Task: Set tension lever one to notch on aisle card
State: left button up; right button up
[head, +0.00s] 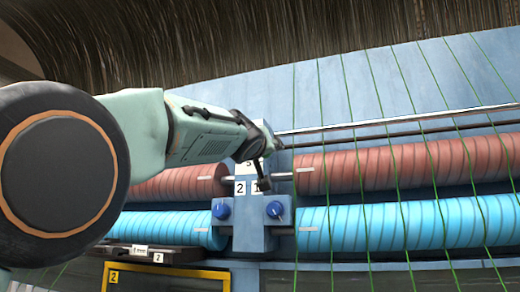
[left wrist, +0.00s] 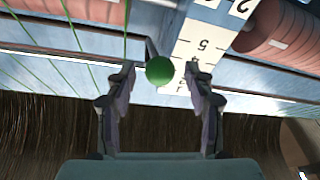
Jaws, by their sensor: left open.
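A lever with a round green knob (left wrist: 160,70) shows in the left wrist view, in front of a white number scale (left wrist: 202,42) with a 5 readable on it. My left gripper (left wrist: 161,78) is open, with a fingertip on each side of the knob and a visible gap at both sides. In the head view my left gripper (head: 262,172) is at the blue centre block (head: 250,238), over the scale, and hides the knob and most of the lever. White plates marked 2 (head: 240,188) and 1 (head: 257,187) sit just below it. My right gripper is not in view.
Two blue dials (head: 274,209) sit low on the block. Red rollers (head: 380,168) and cyan rollers (head: 400,226) flank it, crossed by green strands. A metal rail (head: 400,122) runs behind. A yellow-framed panel (head: 165,268) marked 2 is at lower left, its face mostly cut off.

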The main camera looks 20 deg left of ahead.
pick_arm(q)
jog(key=v, duration=0.5)
dwell(0.5)
jog(key=shift+s, duration=0.1)
dwell(0.4)
